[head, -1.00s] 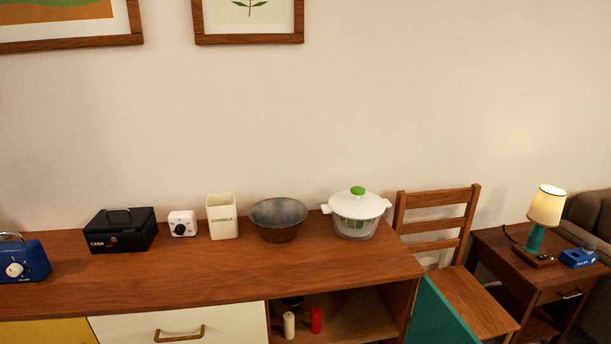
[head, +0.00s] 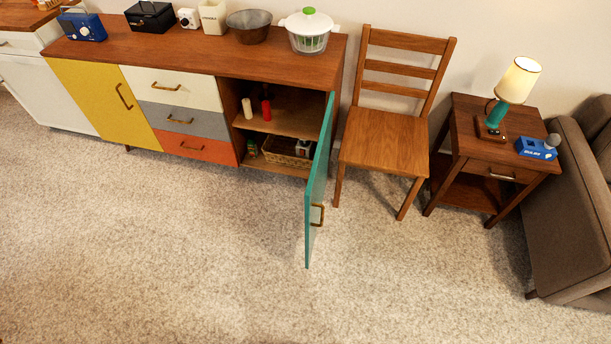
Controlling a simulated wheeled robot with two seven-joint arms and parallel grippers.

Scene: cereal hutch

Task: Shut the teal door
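The teal door (head: 318,182) stands wide open at the right end of the wooden hutch (head: 190,50). It is hinged at the hutch's right side and sticks out toward me, seen nearly edge-on. Its brass handle (head: 317,215) is near the free edge, on the door's right-hand face. The open compartment shows a shelf (head: 285,121) with a white bottle and a red bottle, and a wicker basket below. Neither of my grippers is in the head view.
A wooden chair (head: 388,140) stands close to the right of the door. A side table (head: 480,160) with a lamp (head: 512,85) and a brown sofa (head: 575,210) are further right. The carpet (head: 200,260) in front of the hutch and door is clear.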

